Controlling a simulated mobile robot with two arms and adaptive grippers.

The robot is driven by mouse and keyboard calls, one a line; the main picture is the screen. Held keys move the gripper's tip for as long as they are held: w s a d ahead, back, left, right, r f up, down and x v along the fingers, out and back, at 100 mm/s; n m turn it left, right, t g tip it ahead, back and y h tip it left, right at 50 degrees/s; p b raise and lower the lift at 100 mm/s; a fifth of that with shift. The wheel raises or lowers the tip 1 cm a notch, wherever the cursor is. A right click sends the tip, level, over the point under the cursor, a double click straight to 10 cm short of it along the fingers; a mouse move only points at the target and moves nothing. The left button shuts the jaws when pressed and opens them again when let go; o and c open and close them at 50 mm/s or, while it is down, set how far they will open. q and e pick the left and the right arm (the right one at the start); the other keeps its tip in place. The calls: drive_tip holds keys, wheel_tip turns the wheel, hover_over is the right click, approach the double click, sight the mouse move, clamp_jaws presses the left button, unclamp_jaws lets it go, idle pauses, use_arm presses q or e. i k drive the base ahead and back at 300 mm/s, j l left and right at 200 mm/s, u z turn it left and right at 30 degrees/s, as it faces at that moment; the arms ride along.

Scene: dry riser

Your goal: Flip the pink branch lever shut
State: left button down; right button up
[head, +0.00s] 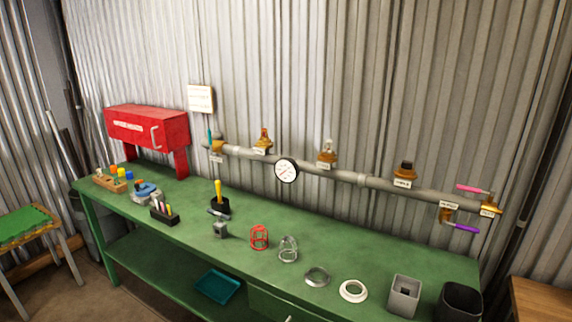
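The pink branch lever (473,189) is at the right end of the grey pipe (330,172) on the corrugated wall. It points left from a brass valve (489,206), lying roughly in line with the pipe. A purple lever (465,228) sits just below it on another brass fitting (446,214). A teal lever (210,138) stands upright at the pipe's left end. Neither of my grippers shows in the head view.
A green workbench (370,247) runs below the pipe. On it are wire cages, rings, a grey square cup (404,294) and a black bin (459,301) near the right end. A red cabinet (148,127) stands at the left. A wooden table (540,300) is at the lower right.

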sight(474, 190)
drive_tip(key=i+l+z, duration=0.2)
drive_tip(key=z, duration=0.3)
drive_tip(key=i+l+z, duration=0.3)
drive_tip(key=z, duration=0.2)
